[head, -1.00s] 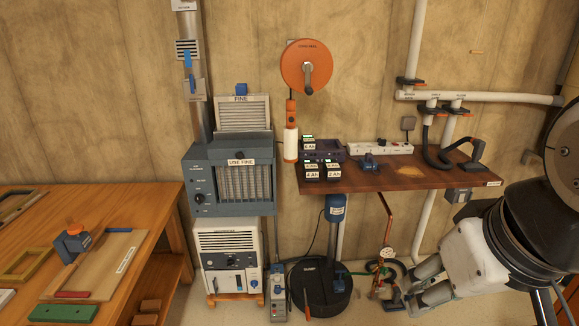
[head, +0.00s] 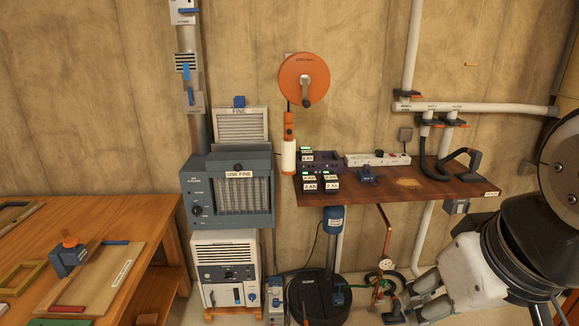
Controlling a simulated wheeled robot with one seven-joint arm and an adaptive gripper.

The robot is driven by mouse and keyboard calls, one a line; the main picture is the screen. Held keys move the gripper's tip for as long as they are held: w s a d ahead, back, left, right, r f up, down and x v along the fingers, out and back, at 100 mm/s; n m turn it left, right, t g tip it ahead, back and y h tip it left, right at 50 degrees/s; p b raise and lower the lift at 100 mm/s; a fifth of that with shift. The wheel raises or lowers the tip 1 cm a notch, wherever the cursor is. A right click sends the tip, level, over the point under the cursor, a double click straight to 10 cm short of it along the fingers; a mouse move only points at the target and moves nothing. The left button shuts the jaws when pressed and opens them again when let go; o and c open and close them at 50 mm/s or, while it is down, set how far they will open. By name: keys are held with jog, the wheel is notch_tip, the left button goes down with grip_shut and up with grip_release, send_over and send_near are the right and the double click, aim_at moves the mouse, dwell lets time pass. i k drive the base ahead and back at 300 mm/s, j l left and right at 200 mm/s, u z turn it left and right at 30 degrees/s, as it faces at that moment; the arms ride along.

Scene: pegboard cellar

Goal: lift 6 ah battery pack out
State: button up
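Several dark battery packs with white Ah labels sit in a group at the left end of the brown wall shelf in the head view. The back-left pack (head: 307,156) has a label that looks like 6 Ah, though it is small and hard to read. Two packs stand in front of it: a front-left pack (head: 310,186) and a front-right pack (head: 331,186), which seems to read 2 Ah. A dark charger unit (head: 327,164) is beside and behind them. My gripper (head: 394,310) is low at the lower right, below the shelf and far from the packs. Its fingers look apart and empty.
The brown shelf (head: 440,190) also carries a white power strip (head: 377,159), a blue tool (head: 368,176) and a black hose (head: 432,168). An orange cord reel (head: 303,80) hangs above, its orange-and-white handle close to the packs. A grey air cleaner (head: 230,195) stands left. A black drum (head: 318,300) is below.

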aim_at(305, 153)
jog(key=i+l+u, duration=0.15)
jog(key=i+l, duration=0.35)
jog(key=i+l+u, duration=0.2)
jog(key=i+l, duration=0.4)
jog(key=i+l+u, duration=0.15)
jog(key=i+l, duration=0.4)
jog(key=i+l+u, duration=0.1)
jog(key=i, duration=0.45)
jog(key=l, duration=0.1)
